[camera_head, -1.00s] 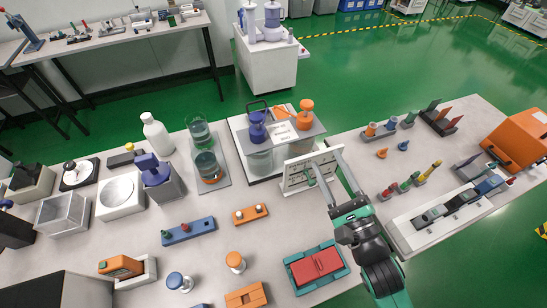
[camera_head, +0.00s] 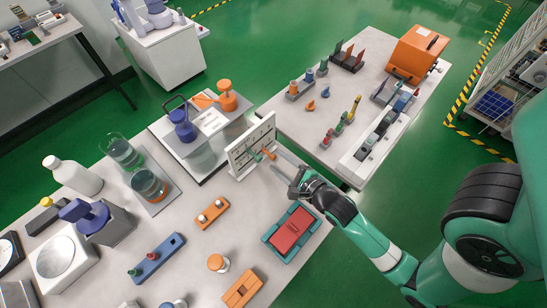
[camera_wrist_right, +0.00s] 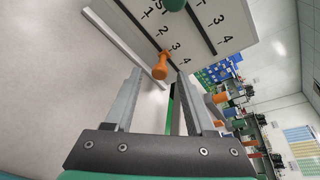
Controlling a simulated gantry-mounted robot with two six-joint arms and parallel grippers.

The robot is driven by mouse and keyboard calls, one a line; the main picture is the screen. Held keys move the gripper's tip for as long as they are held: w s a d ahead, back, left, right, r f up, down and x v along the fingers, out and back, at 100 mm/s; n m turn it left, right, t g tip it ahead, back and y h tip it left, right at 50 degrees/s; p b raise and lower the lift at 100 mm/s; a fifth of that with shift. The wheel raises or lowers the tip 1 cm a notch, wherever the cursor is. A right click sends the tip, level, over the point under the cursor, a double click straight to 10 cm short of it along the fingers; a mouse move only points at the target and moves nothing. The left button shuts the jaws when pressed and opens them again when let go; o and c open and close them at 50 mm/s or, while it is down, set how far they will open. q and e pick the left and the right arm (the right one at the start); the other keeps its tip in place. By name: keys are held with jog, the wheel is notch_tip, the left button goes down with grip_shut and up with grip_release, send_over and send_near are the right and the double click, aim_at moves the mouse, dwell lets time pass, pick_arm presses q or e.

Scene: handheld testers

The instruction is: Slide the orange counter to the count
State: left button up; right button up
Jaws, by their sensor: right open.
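The white counter board (camera_head: 240,156) stands upright on the table, with printed numbers that read in the right wrist view (camera_wrist_right: 205,22). The orange counter (camera_head: 269,154) is a small peg sticking out of its face. In the right wrist view the orange counter (camera_wrist_right: 160,67) sits beside the 2, 3 and 4 marks; its exact mark is unclear. A green counter (camera_wrist_right: 174,4) is cut off at that view's top edge. My right gripper (camera_head: 274,161) is open, its fingers pointing at the board. The orange counter appears between the finger lines, beyond the tips, with no clear contact.
A blue peg block (camera_head: 157,258) and an orange peg block (camera_head: 212,213) are nearer. A clear container with a blue-handled top (camera_head: 183,130) stands behind, left of the board.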

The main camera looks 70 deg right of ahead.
aim_at(274, 159)
jog(key=x, duration=0.3)
jog(key=shift+w, duration=0.1)
grip_shut()
jog(key=shift+f, duration=0.1)
dwell(1.3)
